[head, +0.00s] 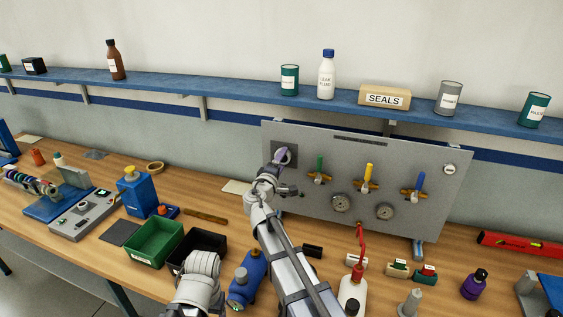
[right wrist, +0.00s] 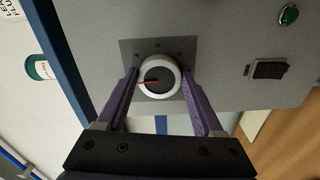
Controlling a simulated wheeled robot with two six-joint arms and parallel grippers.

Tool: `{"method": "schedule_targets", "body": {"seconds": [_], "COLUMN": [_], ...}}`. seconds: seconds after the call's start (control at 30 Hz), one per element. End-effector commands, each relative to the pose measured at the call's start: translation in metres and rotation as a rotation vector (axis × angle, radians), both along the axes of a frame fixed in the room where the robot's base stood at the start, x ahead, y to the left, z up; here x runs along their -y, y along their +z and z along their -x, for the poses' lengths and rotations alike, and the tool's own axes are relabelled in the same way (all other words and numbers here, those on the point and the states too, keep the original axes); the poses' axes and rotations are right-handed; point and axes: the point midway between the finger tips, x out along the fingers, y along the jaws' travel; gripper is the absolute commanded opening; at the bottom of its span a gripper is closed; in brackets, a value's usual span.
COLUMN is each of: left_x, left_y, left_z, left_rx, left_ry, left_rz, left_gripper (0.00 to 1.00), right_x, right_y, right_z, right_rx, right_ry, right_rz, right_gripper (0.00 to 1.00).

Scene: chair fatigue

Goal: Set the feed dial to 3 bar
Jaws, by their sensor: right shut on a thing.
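The feed dial (right wrist: 158,66) is a round knob with a white ring and a dark face, on a dark square plate of the grey panel (head: 400,215). A red pointer line on its face points left in the right wrist view. Any scale marks are too small to read. My right gripper (right wrist: 159,82) is shut on the dial, one purple finger on each side of it. In the head view my right gripper (head: 281,157) is at the panel's upper left and hides most of the dial. My left gripper is not in view.
A blue shelf (head: 240,94) with bottles and cans runs above. Green (head: 155,242) and black bins, a white bottle (head: 352,292) and small parts crowd the bench below.

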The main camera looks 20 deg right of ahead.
Motion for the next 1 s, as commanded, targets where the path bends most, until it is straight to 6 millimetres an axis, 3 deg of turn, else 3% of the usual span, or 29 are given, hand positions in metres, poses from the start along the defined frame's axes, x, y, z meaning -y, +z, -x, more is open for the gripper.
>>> {"method": "schedule_targets", "body": {"seconds": [0.67, 0.7, 0.93, 1.0], "left_x": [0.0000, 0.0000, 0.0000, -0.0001], "left_y": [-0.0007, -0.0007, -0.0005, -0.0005], "left_z": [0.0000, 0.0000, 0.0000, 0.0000], "left_rx": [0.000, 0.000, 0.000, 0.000], "left_ry": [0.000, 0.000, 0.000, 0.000], "left_rz": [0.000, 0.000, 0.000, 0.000], "left_gripper": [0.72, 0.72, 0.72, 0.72], "right_x": [-0.0003, -0.0003, -0.0002, -0.0001], "right_y": [-0.0013, -0.0013, -0.0008, -0.0007], "right_z": [0.0011, 0.0011, 0.0007, 0.0005], "right_rx": [0.028, 0.028, 0.029, 0.029], "right_ry": [0.000, 0.000, 0.000, 0.000], "right_rz": [-0.047, -0.047, -0.044, -0.044], "right_gripper": [0.13, 0.72, 0.98, 0.99]}}
